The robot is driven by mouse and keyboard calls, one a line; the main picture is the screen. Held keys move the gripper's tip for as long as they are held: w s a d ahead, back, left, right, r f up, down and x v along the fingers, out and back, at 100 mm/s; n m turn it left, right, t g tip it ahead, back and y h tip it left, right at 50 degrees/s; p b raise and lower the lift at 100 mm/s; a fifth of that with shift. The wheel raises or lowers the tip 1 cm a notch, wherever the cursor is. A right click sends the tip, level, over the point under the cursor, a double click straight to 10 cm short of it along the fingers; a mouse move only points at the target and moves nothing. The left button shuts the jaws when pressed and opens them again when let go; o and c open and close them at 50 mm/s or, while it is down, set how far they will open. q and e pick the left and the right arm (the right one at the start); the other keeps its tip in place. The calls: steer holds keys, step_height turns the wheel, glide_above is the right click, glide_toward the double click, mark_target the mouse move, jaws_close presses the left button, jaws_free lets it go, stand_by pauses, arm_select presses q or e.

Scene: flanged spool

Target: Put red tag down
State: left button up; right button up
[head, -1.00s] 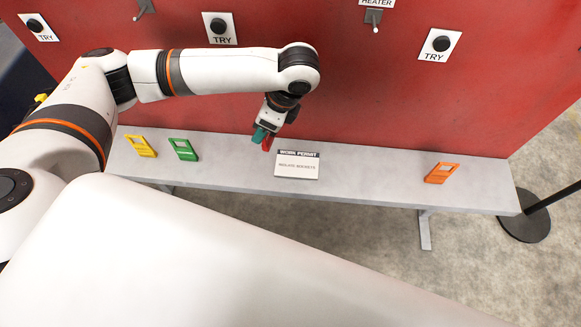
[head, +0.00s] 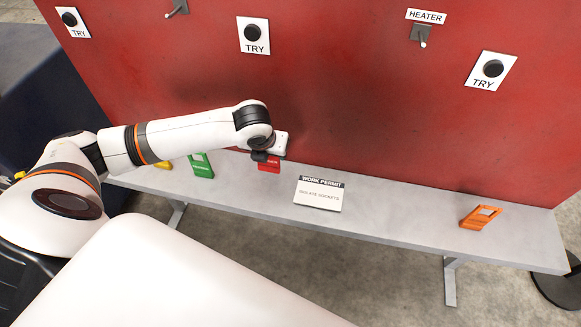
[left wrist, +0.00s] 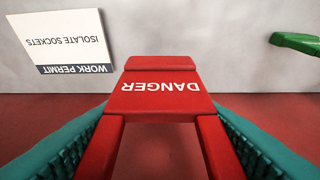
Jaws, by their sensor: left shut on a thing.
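The red tag (head: 269,165), marked DANGER, is in my left gripper (head: 266,155), at the back of the grey bench (head: 385,213) near the red panel. The gripper largely hides the tag in the head view, and I cannot tell whether it touches the bench. In the left wrist view the red tag (left wrist: 160,97) sits between the two teal fingers, which are shut on it, with its lettering upside down. My right gripper is not in view.
A green tag (head: 201,167) and a partly hidden yellow tag (head: 164,165) lie left of my gripper. A work permit card (head: 318,194) is to its right, an orange tag (head: 480,216) farther right. Bench between card and orange tag is clear. The red panel (head: 350,100) rises behind.

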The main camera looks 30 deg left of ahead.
mark_target(270, 169)
arm_select(q)
step_height(270, 169, down, 4)
steer(key=shift+r, duration=0.15)
step_height(270, 169, down, 4)
steer(key=shift+r+b, duration=0.15)
steer(key=shift+b, duration=0.3)
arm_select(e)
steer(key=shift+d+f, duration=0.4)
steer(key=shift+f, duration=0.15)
arm_select(q)
steer(key=o, duration=1)
steer(key=shift+r, duration=0.1)
steer(key=p+v, duration=0.2)
steer(key=v, duration=1)
steer(key=shift+d, duration=0.1)
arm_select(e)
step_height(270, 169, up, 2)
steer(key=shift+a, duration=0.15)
